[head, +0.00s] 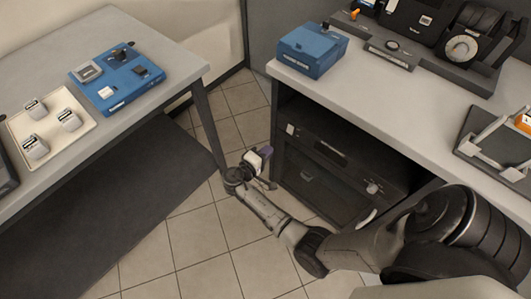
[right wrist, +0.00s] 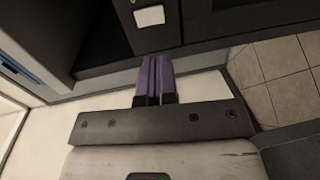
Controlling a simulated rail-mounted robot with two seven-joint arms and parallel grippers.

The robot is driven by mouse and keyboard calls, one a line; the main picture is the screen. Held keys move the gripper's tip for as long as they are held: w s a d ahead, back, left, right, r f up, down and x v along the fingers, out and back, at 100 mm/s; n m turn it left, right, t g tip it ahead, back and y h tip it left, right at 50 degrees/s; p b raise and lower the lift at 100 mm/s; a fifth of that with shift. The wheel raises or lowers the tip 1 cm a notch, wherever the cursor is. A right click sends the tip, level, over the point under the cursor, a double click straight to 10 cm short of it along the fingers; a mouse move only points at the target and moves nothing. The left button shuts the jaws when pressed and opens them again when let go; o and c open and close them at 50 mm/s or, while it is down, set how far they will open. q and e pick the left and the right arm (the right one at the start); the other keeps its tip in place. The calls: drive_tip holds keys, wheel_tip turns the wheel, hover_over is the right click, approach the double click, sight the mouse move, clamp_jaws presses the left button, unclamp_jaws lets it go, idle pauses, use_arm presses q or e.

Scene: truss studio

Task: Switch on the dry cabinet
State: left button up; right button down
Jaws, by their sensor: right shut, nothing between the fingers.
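The dry cabinet (head: 318,190) is a black box under the right-hand desk, with a dark front panel and door. A small white rectangle, which looks like a switch (head: 290,130), sits at the upper left of its front. It also shows in the right wrist view as a white switch plate (right wrist: 149,16). My right gripper (head: 266,151) has purple fingers and is just left of the cabinet front, below the switch. In the right wrist view the right gripper's fingers (right wrist: 154,58) are shut and empty, pointing towards the cabinet, apart from the switch. My left gripper is out of view.
A round knob (head: 372,188) is on the cabinet's right side. The desk (head: 370,110) above holds a blue box (head: 308,50) and black equipment. The left table (head: 165,60) carries a blue tray (head: 122,98) and a cream tray (head: 52,150).

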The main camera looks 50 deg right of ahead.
sight(289, 132)
drive_tip(key=d+b, duration=0.1)
drive_tip(key=d, duration=0.2)
drive_tip(key=d+f+b, duration=0.1)
drive_tip(key=d, duration=0.3)
drive_tip(key=d+b, duration=0.1)
drive_tip(key=d, duration=0.2)
drive_tip(key=shift+s+d+f, duration=0.15)
drive_tip(key=shift+s, duration=0.2)
drive_tip(key=shift+d, duration=0.1)
